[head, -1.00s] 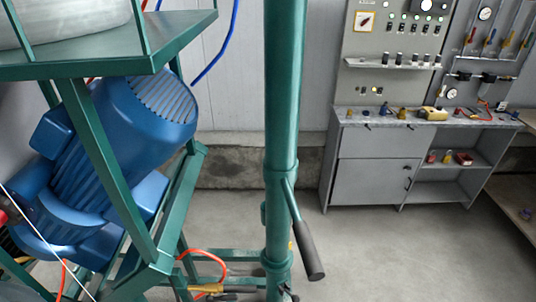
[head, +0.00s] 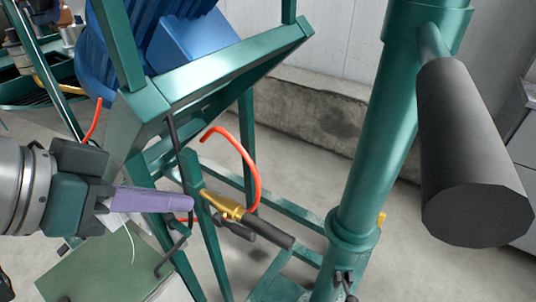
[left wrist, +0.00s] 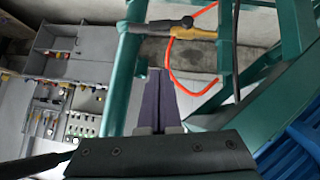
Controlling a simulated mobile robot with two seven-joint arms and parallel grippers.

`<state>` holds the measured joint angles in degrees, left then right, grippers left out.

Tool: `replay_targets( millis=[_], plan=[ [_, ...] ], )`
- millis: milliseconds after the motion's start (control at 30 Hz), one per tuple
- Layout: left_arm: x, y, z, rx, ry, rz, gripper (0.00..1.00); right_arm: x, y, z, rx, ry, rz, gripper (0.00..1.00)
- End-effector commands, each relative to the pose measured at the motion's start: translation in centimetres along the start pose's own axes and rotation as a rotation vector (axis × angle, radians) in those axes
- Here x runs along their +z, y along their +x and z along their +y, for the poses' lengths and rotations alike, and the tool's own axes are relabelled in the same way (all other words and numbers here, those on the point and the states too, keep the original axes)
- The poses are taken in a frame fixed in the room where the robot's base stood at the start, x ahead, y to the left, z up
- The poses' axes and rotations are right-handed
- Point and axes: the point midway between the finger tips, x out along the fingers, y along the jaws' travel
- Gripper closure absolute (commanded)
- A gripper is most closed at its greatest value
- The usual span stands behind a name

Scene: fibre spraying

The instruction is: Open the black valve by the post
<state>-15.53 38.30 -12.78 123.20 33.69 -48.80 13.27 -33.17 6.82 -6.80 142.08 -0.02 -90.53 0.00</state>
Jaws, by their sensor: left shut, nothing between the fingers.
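A brass valve (head: 228,205) with a black handle (head: 268,234) sits low on the green frame, left of the green post (head: 375,150). An orange hose curves up from it. The brass part (left wrist: 195,32) and black handle (left wrist: 160,26) also show at the top of the left wrist view. Small black parts (head: 345,282) show at the post's foot; I cannot tell their full shape. My left gripper (head: 192,203), with purple fingers, is shut and empty, left of the brass valve and seemingly apart from it. Its fingertips (left wrist: 155,72) point up in the wrist view. My right gripper is not in view.
A large black grip (head: 470,150) on a green rod juts from the post, close to the head camera. Green frame bars (head: 210,85) and a blue motor (head: 195,40) stand above and behind the gripper. Grey floor (head: 295,175) is open between frame and post.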

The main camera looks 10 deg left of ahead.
Motion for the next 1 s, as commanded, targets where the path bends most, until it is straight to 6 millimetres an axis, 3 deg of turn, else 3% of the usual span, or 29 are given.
replay_targets(
  millis=[167,600,800,1000],
  plan=[
    [-0.1,1.7,0.0,0.001,-0.003,0.004,1.00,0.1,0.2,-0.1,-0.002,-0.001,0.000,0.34],
    [0.4,10.6,0.0,0.001,-0.001,-0.002,1.00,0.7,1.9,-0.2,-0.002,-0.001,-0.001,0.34],
    [2.3,12.2,0.0,0.000,-0.001,-0.001,1.00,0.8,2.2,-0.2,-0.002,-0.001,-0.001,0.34],
    [2.8,12.7,0.0,0.000,0.001,0.000,1.00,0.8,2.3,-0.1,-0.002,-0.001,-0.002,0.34]
  ],
)
